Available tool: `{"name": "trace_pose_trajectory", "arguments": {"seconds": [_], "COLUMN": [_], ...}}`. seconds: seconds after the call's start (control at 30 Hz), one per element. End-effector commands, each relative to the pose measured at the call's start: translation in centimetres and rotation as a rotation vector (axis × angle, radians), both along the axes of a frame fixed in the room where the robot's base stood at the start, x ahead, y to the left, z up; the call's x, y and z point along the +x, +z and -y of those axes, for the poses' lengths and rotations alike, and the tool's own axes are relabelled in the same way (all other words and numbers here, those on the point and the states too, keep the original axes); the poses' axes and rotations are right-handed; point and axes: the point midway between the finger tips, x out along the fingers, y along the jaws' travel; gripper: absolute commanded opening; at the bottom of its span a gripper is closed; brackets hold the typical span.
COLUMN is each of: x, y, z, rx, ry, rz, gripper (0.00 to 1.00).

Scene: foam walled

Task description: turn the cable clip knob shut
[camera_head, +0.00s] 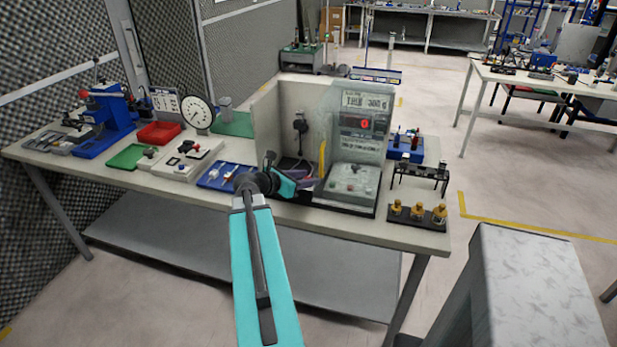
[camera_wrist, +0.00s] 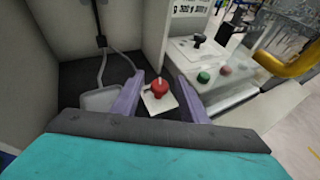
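A red knob (camera_wrist: 159,87) sits on a small pale square plate (camera_wrist: 157,107) on the dark floor of the walled bay, in the wrist view. I take it to be the cable clip knob. A short pale mark or pointer shows on the knob's upper left. My gripper (camera_wrist: 160,77) is open, with one purple finger on each side of the knob and visible gaps between. Whether the fingertips are down at knob height is hard to tell. In the head view my gripper (camera_head: 309,183) reaches into the bay, and the knob is hidden there.
Pale walls (camera_head: 267,122) stand behind and left of my gripper. Grey cables (camera_wrist: 105,65) hang on the left. A clear-fronted scale unit (camera_head: 352,179) with a red 0 display and a yellow tube (camera_head: 322,158) stand close on the right. A blue tray (camera_head: 222,176) lies left.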

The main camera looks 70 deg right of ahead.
Motion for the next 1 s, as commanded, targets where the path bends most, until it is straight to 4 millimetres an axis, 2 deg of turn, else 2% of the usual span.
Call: {"name": "trace_pose_trajectory", "arguments": {"seconds": [0.13,0.43,0.47,0.7,1.0], "x": [-0.33,-0.41,-0.41,-0.42,-0.33], "y": [-0.32,-0.41,-0.4,-0.38,-0.36], "z": [0.65,0.74,0.74,0.74,0.94], "rx": [0.001,0.0,0.0,0.0,0.001], "ry": [-0.001,0.0,0.0,-0.001,-0.041], "rz": [-0.001,0.0,-0.001,0.0,0.0], "gripper": [0.4,0.4,0.38,0.0,0.0]}}
